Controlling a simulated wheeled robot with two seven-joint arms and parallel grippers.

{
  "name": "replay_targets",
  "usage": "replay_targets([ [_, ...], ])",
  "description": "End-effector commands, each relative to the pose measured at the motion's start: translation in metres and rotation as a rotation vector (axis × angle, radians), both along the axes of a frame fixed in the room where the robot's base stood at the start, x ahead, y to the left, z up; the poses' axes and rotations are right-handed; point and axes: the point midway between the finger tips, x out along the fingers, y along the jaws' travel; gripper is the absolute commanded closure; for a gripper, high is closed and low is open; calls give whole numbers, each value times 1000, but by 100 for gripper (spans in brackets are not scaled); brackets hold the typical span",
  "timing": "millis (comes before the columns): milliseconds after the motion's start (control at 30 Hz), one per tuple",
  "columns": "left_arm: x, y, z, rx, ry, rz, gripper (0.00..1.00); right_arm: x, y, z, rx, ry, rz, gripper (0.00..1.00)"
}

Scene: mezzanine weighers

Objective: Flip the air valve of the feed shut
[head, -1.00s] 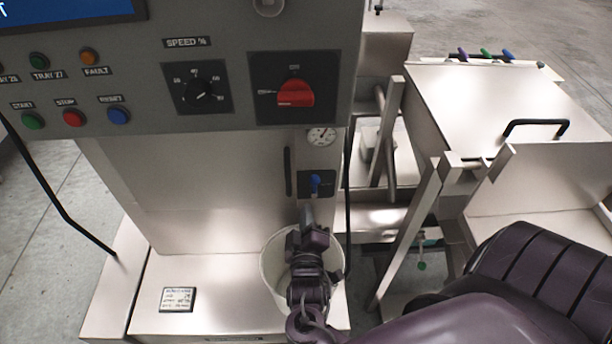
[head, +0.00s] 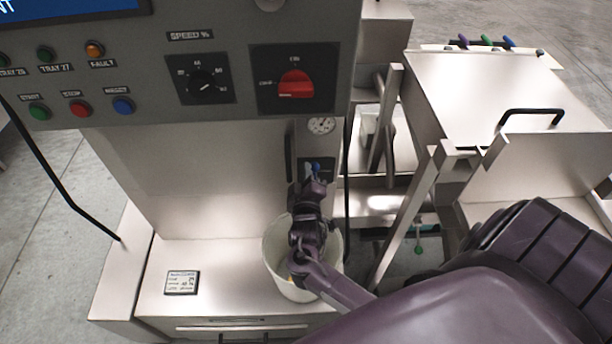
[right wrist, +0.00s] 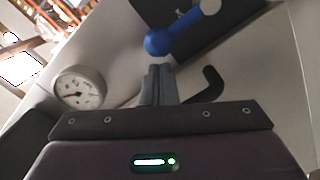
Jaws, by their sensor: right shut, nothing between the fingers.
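The air valve has a small blue lever (head: 315,168) on a dark plate, low on the machine's front column under the control panel. In the right wrist view the blue lever (right wrist: 178,32) shows large, with a rounded end just beyond my fingertips. It slants up to the right toward a pale pivot on the dark plate. My right gripper (head: 311,180) is shut and empty, close to the lever in the head view. In the right wrist view its fingers (right wrist: 159,76) are together below the lever's round end; I cannot tell whether they touch it. My left gripper is not in view.
A pressure gauge (head: 320,125) sits above the valve. A white bucket (head: 276,247) stands below my right gripper. The control panel with a red rotary switch (head: 295,84) overhangs above. A steel hopper (head: 490,85) with a black handle stands to the right.

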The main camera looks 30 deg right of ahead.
Motion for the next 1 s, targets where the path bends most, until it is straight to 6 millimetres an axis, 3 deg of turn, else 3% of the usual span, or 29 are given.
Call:
replay_targets([
  [1000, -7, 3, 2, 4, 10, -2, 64, -3, -8, 1, 87, -52, 0, 100],
])
